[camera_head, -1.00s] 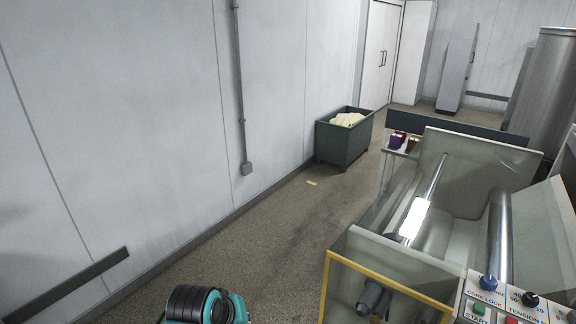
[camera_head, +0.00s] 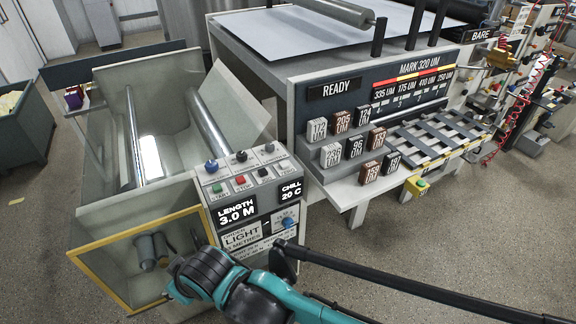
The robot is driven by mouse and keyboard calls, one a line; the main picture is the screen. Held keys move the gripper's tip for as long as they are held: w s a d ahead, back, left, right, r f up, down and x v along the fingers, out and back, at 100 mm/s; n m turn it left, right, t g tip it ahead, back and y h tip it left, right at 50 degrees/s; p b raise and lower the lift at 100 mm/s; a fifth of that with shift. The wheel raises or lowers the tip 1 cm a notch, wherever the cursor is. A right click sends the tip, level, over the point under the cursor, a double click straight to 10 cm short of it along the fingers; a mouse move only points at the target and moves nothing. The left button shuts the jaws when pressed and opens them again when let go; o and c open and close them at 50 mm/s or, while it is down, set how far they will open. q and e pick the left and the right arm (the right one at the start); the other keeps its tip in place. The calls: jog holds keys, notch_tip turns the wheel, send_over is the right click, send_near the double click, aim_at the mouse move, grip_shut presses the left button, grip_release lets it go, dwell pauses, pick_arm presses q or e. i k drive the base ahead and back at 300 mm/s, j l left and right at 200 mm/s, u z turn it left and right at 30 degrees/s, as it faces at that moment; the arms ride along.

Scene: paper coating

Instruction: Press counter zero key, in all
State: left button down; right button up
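The control panel (camera_head: 232,193) stands on the near corner of the winding machine at left centre. It has a green key (camera_head: 217,188), a red key (camera_head: 240,181) and a dark key (camera_head: 262,172) in a row. The dark key's label is too small to read surely. The length display (camera_head: 236,212) below reads 3.0 M. A teal and black arm of mine (camera_head: 245,288) crosses the bottom, in front of the machine and below the panel. No fingertips show clearly, and nothing touches the keys.
Knobs, including a blue knob (camera_head: 211,165), stand behind the keys. Another blue knob (camera_head: 288,222) is on the front face. A yellow-edged guard (camera_head: 122,300) is at lower left. Labelled blocks (camera_head: 331,155) stand on the rack to the right. Floor shows at lower right.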

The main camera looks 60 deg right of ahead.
aim_at(283, 164)
jog(key=z, duration=2.05)
